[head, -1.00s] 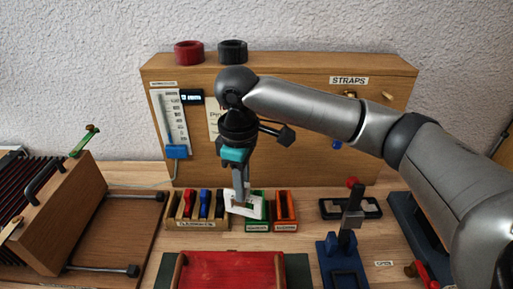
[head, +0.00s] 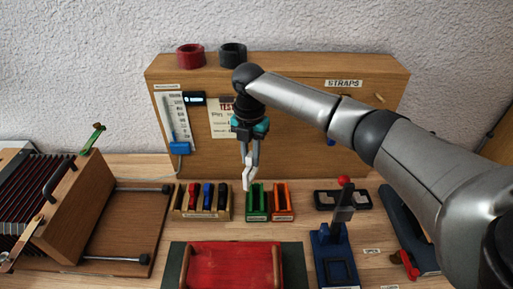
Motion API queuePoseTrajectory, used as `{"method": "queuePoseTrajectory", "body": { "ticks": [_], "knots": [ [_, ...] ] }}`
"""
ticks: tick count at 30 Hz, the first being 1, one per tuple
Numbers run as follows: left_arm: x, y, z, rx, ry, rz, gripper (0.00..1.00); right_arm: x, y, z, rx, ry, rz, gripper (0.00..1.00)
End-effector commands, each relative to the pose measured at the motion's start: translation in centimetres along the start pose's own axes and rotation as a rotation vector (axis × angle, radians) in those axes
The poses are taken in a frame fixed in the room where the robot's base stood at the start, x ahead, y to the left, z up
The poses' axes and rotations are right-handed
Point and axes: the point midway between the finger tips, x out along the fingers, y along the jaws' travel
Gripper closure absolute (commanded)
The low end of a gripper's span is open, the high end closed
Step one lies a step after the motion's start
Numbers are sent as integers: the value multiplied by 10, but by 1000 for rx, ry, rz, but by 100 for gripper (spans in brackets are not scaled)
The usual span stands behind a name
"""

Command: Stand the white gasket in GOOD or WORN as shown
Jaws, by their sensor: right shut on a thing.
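My right gripper (head: 250,166) is shut on the white gasket (head: 248,178), which hangs upright and shows almost edge-on. It is at the left end of the green rack (head: 266,212); I cannot tell whether its lower edge is above the rack or just inside a slot. The orange rack (head: 282,217) stands directly right of the green one. The small labels on both fronts are too small to read. My left gripper is not in view.
A wooden rack (head: 203,216) with dark, blue and red pieces stands left of the green rack. A red lidded box (head: 232,265) lies in front. A blue stand (head: 330,248) rises at the right. A wooden panel (head: 300,130) with a gauge (head: 171,113) stands behind.

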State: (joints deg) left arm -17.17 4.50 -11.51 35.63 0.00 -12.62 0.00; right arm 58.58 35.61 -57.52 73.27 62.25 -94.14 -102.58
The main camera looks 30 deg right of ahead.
Motion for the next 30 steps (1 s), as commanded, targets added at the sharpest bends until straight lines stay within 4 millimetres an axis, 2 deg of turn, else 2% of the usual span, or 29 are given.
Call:
{"method": "queuePoseTrajectory", "body": {
  "ticks": [1, 6, 14, 20, 30],
  "knots": [
    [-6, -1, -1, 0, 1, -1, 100, -1, -1, 3, -65, 2, -2, 100],
    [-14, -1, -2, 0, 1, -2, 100, 4, -5, 13, -260, 2, 0, 100],
    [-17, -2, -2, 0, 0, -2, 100, 9, -8, 19, -387, -1, 1, 100],
    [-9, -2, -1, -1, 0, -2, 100, 17, -8, 19, -391, -1, 1, 100],
    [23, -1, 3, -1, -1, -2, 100, 45, -9, 19, -390, -1, 1, 100]
  ]
}}
